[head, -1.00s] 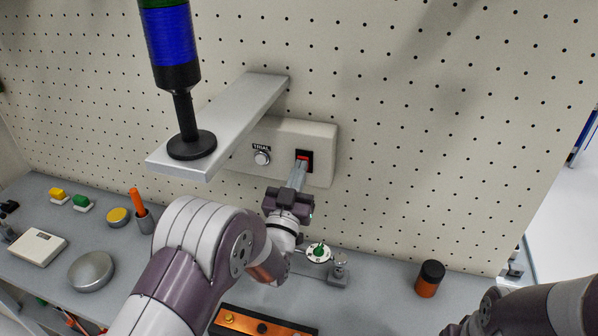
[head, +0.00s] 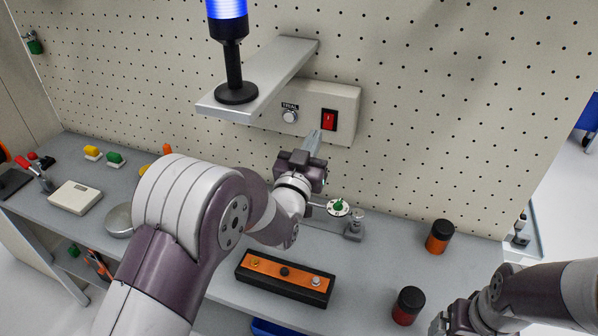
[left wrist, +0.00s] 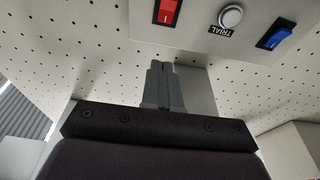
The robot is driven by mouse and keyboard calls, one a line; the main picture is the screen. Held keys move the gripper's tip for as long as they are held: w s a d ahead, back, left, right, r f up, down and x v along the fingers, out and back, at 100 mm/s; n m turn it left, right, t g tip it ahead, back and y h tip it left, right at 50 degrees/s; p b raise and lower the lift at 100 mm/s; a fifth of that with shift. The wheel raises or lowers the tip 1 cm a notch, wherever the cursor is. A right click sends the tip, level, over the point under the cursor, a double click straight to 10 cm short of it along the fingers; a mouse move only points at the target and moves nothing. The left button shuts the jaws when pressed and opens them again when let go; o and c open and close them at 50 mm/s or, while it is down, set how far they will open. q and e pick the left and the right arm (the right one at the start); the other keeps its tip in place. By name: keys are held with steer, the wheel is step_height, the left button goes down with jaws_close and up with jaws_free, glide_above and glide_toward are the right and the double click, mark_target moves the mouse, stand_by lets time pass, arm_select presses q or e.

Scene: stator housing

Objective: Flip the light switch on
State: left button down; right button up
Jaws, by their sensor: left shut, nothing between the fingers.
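A pale switch box (head: 345,97) is mounted on the pegboard. It carries a red rocker switch (head: 329,119) and a round button marked TRIAL (head: 290,116). The left wrist view also shows the red switch (left wrist: 166,11), the button (left wrist: 231,17) and a blue rocker switch (left wrist: 274,36), which the shelf hides in the head view. The stack light (head: 227,10) glows blue. My left gripper (head: 313,138) is shut and empty, its tips just below the red switch and apart from it. My right gripper (head: 448,320) is at the bottom right; its fingers are unclear.
A metal shelf (head: 290,58) juts out left of the box and bears the stack light. On the bench stand an orange-topped block (head: 285,275), two dark-lidded jars (head: 438,237) (head: 408,305) and a small green-knobbed fixture (head: 338,207). The bench between them is clear.

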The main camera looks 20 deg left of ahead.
arm_select(q)
steer(key=b+v, duration=0.1)
steer(key=v, duration=0.4)
steer(key=shift+r, duration=0.1)
arm_select(e)
steer(key=shift+w+f, duration=0.75)
steer(key=shift+f, duration=0.1)
steer(key=shift+w, duration=0.1)
arm_select(q)
steer(key=s+f+g, duration=0.5)
steer(key=f+g, duration=0.2)
steer(key=f, duration=0.1)
steer(key=s+f+g, duration=0.5)
steer(key=f+g, duration=0.2)
steer(key=f, duration=0.2)
steer(key=s+a+g, duration=0.2)
steer(key=s+g, duration=0.3)
steer(key=s, duration=0.3)
steer(key=shift+s+r+y, duration=0.15)
steer(key=shift+s+y, duration=0.05)
steer(key=shift+y, duration=0.2)
